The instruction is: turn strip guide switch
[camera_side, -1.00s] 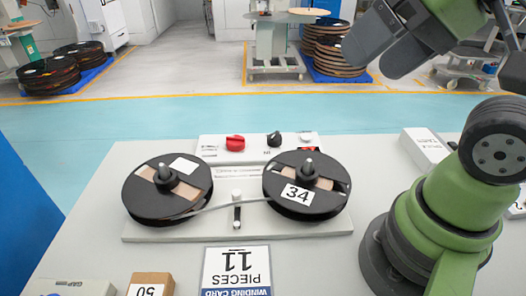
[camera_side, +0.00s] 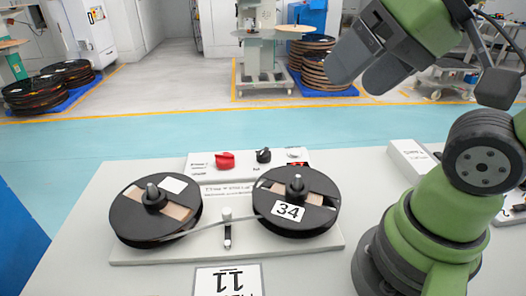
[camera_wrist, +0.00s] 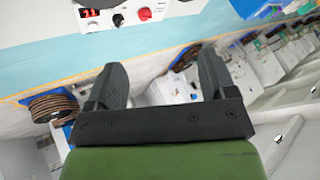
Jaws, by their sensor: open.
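A white control panel (camera_side: 210,186) stands behind two black reels in the side view. It carries a red knob (camera_side: 225,160), a black knob (camera_side: 263,155) and a white knob (camera_side: 294,153); I cannot read which is the strip guide switch. A strip runs between the left reel (camera_side: 130,220) and the right reel (camera_side: 325,215), past a small guide post (camera_side: 227,230). My gripper (camera_side: 355,78) is open and empty, above and right of the panel, apart from it. The wrist view shows my gripper (camera_wrist: 160,70) with spread fingers, and the red knob (camera_wrist: 145,14) and black knob (camera_wrist: 118,19) beyond.
The reels stand on a light base plate (camera_side: 180,254) on a grey table (camera_side: 90,225). The right reel bears a 34 label. The air above the panel is clear.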

